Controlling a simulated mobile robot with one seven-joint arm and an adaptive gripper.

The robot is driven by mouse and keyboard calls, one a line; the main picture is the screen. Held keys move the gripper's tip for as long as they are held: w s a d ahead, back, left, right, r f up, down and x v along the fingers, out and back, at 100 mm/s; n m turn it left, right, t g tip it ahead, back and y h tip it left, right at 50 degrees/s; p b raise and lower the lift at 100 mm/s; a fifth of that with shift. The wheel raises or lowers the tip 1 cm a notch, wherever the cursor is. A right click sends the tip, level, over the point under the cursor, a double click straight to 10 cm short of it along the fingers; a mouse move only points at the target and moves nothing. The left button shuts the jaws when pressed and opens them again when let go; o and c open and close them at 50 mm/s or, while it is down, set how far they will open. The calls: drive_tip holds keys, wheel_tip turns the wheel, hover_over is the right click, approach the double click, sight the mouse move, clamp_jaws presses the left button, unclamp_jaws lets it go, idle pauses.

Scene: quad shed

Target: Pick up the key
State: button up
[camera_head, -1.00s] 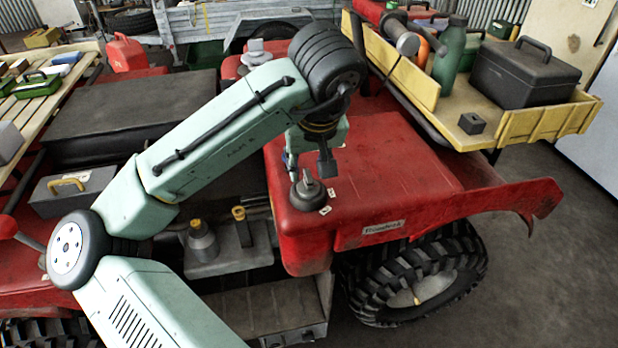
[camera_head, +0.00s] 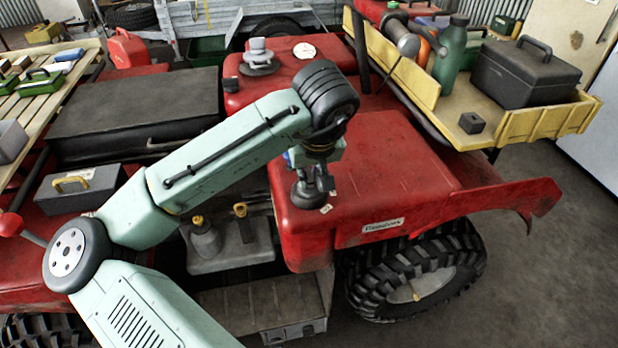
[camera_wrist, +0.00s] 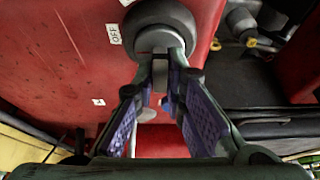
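The key (camera_wrist: 160,40) shows grey at the dark round switch (camera_wrist: 133,22) on the red fender, beside an "OFF" label. In the head view the switch (camera_head: 303,200) is at the fender's near left corner, and my gripper (camera_head: 316,180) is down at it, partly covering it. In the wrist view my gripper (camera_wrist: 162,66) has its two purple-padded fingers on either side of the key, with a gap between the tips. The gripper looks open. I cannot tell whether either finger touches the key, and its lower part is hidden.
The red fender (camera_head: 400,185) is clear to the right of the switch. A yellow cargo rack (camera_head: 540,120) carries a black toolbox (camera_head: 525,75) and a green bottle (camera_head: 450,50). A grey lidded box (camera_head: 80,190) is at left.

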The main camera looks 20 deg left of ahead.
sight(307, 169)
clamp_jaws()
drive_tip(key=shift+r, duration=0.15)
drive_tip(key=shift+r, duration=0.2)
drive_tip(key=r, duration=0.1)
drive_tip(key=b, duration=0.1)
drive_tip(key=r, duration=0.1)
drive_tip(key=shift+s+r+b, duration=0.25)
drive_tip(key=shift+r+b, duration=0.05)
drive_tip(key=shift+r, duration=0.05)
drive_tip(key=s+r+b, duration=0.1)
drive_tip(key=s+b, duration=0.1)
drive_tip(key=s, duration=1.3)
drive_tip(key=shift+s+d+r+b, duration=0.15)
drive_tip(key=shift+s+r+b, duration=0.1)
drive_tip(key=shift+r+b, duration=0.1)
drive_tip(key=shift+r, duration=0.15)
